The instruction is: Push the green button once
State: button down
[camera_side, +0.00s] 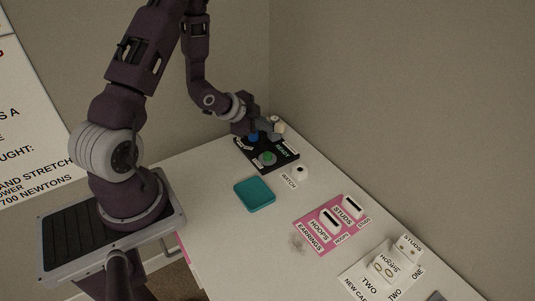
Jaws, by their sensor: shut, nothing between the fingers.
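A black control panel (286,159) lies at the far end of the white table. The round green button (267,158) sits on its front part and shows unobstructed. A round blue button (253,137) sits behind it on the same panel. My gripper (264,132) is shut and empty, over the back part of the panel near the blue button. It is behind the green button in the picture and apart from it. Whether the fingertips touch the panel or the blue button cannot be told at this size.
A teal square (254,194) lies in front of the panel. A white watch holder (301,172) stands to its right. A pink earrings board (318,235) and white earring cards (385,268) lie nearer the front right. A wall rises close behind the table.

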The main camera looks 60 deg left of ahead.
aim_at(265, 155)
notch_tip(265, 155, down, 7)
jog(key=shift+f, duration=0.2)
jog(key=shift+f, duration=0.1)
dwell(2.0)
jog(key=shift+f, duration=0.3)
jog(key=shift+f, duration=0.75)
dwell(0.8)
jog(key=shift+r, duration=1.2)
jog(key=shift+r, duration=2.5)
